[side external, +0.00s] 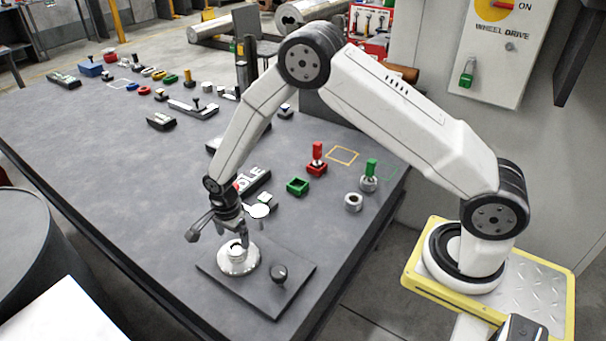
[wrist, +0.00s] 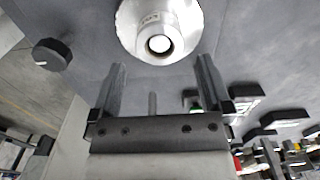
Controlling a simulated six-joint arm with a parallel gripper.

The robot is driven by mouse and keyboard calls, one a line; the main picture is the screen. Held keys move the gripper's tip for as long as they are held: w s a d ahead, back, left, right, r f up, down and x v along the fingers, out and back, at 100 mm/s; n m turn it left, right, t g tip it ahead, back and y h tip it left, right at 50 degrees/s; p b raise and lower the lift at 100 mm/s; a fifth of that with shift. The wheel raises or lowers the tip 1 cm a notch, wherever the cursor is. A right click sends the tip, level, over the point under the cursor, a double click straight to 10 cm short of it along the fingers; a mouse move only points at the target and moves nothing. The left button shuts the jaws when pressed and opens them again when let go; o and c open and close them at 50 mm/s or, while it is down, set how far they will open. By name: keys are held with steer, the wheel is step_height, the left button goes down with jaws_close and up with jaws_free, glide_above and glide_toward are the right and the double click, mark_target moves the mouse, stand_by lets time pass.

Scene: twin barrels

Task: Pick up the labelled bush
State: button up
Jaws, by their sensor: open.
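The labelled bush is a silver, round, flanged piece (side external: 238,262) standing upright on a dark plate (side external: 215,274) near the table's front corner. In the wrist view the bush (wrist: 182,38) is at the top, with small printed marks on its collar and a bright round centre. My gripper (side external: 220,232) is open and empty, just above the bush and slightly to its left in the side view. In the wrist view my gripper's fingers (wrist: 162,68) are spread wide, and the bush lies beyond their tips. I see no contact with it.
A black knob (side external: 280,272) stands on the same plate, right of the bush. A green square block (side external: 298,187), a red-handled piece (side external: 316,160) and a grey ring (side external: 353,202) are farther back. The table left of the plate is clear.

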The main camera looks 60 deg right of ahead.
mark_target(236, 249)
steer(key=shift+f, duration=0.15)
steer(key=shift+d+f, duration=0.1)
steer(key=shift+f, duration=2.35)
jaws_close()
